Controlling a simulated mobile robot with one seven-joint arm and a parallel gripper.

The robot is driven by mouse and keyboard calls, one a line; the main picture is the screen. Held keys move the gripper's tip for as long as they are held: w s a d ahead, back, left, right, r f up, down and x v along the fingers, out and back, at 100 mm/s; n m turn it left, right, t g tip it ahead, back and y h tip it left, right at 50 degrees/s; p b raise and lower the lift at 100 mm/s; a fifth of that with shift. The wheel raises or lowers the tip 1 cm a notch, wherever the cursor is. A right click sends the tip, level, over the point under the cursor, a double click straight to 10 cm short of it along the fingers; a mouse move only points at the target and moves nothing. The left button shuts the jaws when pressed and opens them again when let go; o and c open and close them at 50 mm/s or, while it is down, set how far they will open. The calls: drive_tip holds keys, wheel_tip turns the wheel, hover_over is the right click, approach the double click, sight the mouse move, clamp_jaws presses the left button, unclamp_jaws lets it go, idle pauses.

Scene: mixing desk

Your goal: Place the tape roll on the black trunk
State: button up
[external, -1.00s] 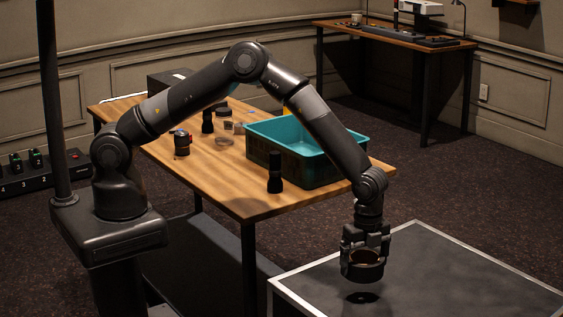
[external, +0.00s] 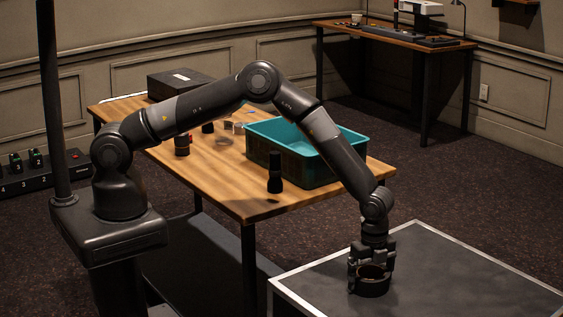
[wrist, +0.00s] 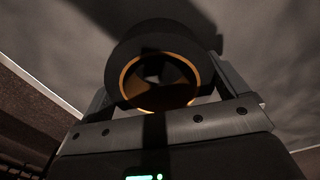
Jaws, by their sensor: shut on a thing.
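The tape roll (external: 370,287) is black with a brown inner core. In the external view it is at or just above the top of the black trunk (external: 460,285); I cannot tell for sure whether it touches. The trunk has a dark flat top with a pale metal edge. My gripper (external: 371,270) points down and is shut on the tape roll. In the wrist view the tape roll (wrist: 158,75) sits between the fingers of my gripper (wrist: 165,95), with the dark trunk top (wrist: 270,60) behind it.
A wooden table (external: 235,200) stands left of the trunk. It holds a teal crate (external: 300,150), a black flashlight (external: 275,172), a dark box (external: 180,83) and several small items. The trunk top around the roll is clear. A desk (external: 390,38) stands at the back.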

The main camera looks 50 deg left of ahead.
sight(371, 271)
drive_tip(key=o, duration=0.9)
wheel_tip(371, 271, up, 12)
drive_tip(key=r, duration=0.1)
drive_tip(key=a+r+n+t, duration=0.3)
drive_tip(key=a+r+n, duration=0.6)
drive_tip(key=a+r, duration=1.65)
drive_tip(key=s+a+r+n+t, duration=0.1)
drive_tip(key=s+a+r+n, duration=0.15)
drive_tip(key=s+a, duration=0.4)
drive_tip(key=s+a+r+n, duration=0.2)
drive_tip(key=s+a+n, duration=0.1)
drive_tip(key=a, duration=0.6)
drive_tip(key=shift+s+a+f+n+t, duration=0.2)
drive_tip(key=shift+s+a+n, duration=0.8)
drive_tip(key=shift+s+a, duration=0.8)
drive_tip(key=shift+s+a+f+n+t, duration=0.1)
drive_tip(key=shift+s+a+n+t, duration=0.25)
drive_tip(key=shift+s+a+n, duration=1.35)
drive_tip(key=shift+s+a+f+n+t, duration=0.1)
drive_tip(key=shift+s+a+n+t, duration=0.45)
drive_tip(key=shift+s, duration=2.2)
